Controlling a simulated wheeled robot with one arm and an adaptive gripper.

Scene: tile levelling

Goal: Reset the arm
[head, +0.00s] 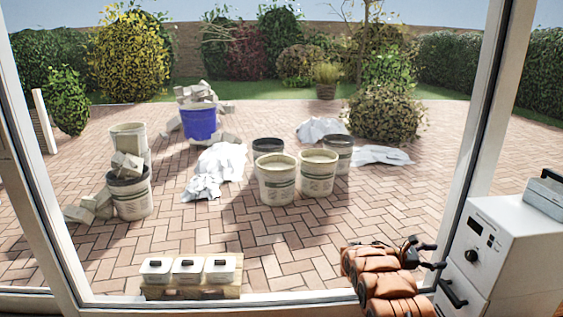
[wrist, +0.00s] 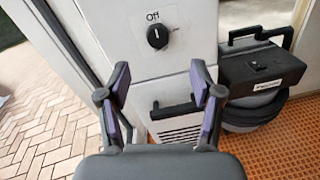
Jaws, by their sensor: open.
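My gripper (head: 438,256) is at the lower right of the head view, at the end of my orange-brown arm, close to the front of a white machine (head: 520,245). In the wrist view my gripper (wrist: 160,76) is open, with purple pads apart and nothing between them. The white machine (wrist: 140,72) is ahead. Its black knob (wrist: 158,37) is under the word "Off", with its white mark upright. A black handle (wrist: 175,108) shows lower, between the fingers in the picture. I cannot tell whether the fingers touch the machine.
Three white lidded boxes (head: 188,268) sit on a wooden block near the door frame (head: 480,120). Buckets (head: 276,180), a blue tub (head: 199,122) and rubble stand on the brick patio outside.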

